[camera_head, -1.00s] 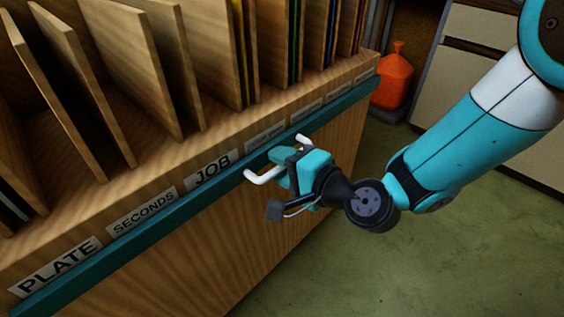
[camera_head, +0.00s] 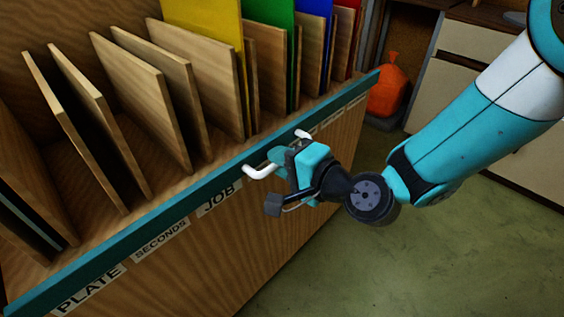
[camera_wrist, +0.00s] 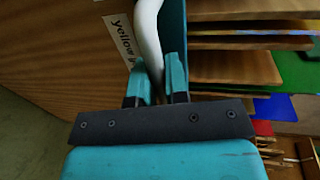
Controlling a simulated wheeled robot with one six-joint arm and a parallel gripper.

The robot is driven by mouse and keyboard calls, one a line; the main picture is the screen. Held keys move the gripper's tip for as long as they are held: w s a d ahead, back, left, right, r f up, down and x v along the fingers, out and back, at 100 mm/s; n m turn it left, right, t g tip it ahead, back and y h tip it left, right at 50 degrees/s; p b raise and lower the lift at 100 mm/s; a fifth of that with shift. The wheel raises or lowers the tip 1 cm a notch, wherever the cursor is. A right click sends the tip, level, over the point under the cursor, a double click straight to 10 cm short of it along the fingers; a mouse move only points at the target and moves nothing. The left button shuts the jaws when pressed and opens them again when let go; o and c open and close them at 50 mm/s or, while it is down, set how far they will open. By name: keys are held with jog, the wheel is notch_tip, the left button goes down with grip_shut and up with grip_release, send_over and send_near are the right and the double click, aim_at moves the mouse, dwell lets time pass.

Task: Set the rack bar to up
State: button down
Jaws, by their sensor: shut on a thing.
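The rack bar (camera_head: 150,214) is a long teal strip along the rack's front edge, above the row of labels and across the lower ends of the boards. A white handle (camera_head: 260,171) stands out from it. My gripper (camera_head: 284,164) is shut on this handle. In the wrist view the two teal fingers (camera_wrist: 157,85) are on either side of the white handle (camera_wrist: 150,40), with the teal bar (camera_wrist: 173,28) just behind. The gripper hides part of the handle in the head view.
The wooden rack holds upright boards (camera_head: 145,95) and coloured sheets (camera_head: 212,45). Labels such as PLATE (camera_head: 88,290) and JOB (camera_head: 218,199) show below the bar. The green floor (camera_head: 400,270) at right is clear.

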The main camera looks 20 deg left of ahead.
aim_at(263, 140)
notch_tip(263, 140, up, 3)
jog(key=shift+w+d+r+p, duration=0.1)
jog(key=shift+p, duration=0.6)
jog(key=c, duration=1.1)
grip_release()
jog(key=shift+c, duration=0.2)
jog(key=shift+d+b, duration=0.1)
jog(key=shift+b, duration=0.2)
